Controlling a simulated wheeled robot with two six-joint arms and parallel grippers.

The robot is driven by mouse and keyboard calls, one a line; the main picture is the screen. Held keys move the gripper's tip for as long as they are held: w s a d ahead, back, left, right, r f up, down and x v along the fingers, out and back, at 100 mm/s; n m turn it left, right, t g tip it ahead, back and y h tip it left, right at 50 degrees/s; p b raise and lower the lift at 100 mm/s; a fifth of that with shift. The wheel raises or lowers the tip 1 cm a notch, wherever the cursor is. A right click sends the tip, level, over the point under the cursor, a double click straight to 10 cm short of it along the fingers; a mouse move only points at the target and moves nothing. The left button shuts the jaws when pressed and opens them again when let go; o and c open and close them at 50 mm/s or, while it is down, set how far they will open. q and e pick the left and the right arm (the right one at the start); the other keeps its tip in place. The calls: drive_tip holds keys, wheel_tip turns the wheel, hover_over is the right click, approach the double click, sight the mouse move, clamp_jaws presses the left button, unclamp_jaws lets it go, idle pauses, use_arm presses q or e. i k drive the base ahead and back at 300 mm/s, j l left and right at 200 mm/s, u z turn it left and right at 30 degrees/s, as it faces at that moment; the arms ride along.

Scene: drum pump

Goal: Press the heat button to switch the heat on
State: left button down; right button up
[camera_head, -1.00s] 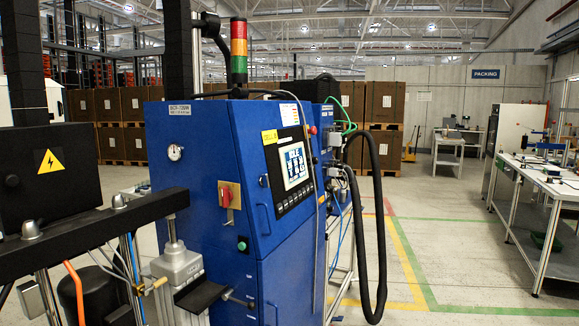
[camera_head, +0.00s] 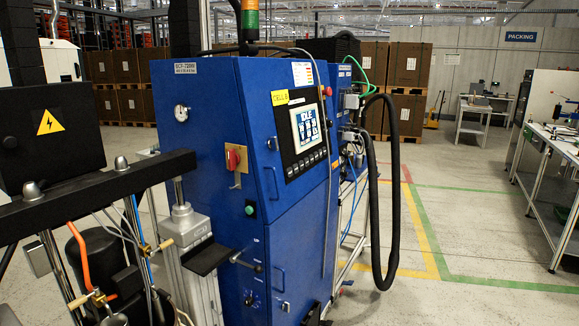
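The blue machine cabinet (camera_head: 225,125) stands in the middle of the view. Its sloped panel holds a lit screen (camera_head: 308,125) that seems to read "IDLE", with a row of small keys (camera_head: 306,164) below it. A red rotary switch (camera_head: 235,158) and a green round button (camera_head: 250,209) are on the front face. A small dark knob (camera_head: 249,300) sits low on the front, under tiny labels. I cannot read which control is the heat button. Neither of my grippers shows clearly; a dark shape at the bottom edge is too cut off to identify.
A black beam (camera_head: 90,200) and a black box with a yellow warning sign (camera_head: 48,122) stand at the left. A black hose (camera_head: 392,230) hangs right of the cabinet. A workbench (camera_head: 560,150) stands at far right. The floor between is clear.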

sight(288, 172)
drive_tip(key=i+l+u, duration=0.25)
drive_tip(key=i+l, duration=0.15)
drive_tip(key=l, duration=0.25)
drive_tip(key=i+l+u, duration=0.1)
drive_tip(key=l, duration=0.25)
drive_tip(key=i+l+u, duration=0.1)
drive_tip(key=i+l, duration=0.15)
drive_tip(key=i+l+u, duration=0.1)
drive_tip(key=l, duration=0.35)
drive_tip(key=i+l+u, duration=0.15)
drive_tip(key=l, duration=0.25)
drive_tip(key=i+l+u, duration=0.1)
drive_tip(key=l, duration=0.3)
drive_tip(key=i+l+u, duration=0.1)
drive_tip(key=l, duration=0.3)
drive_tip(key=i, duration=0.05)
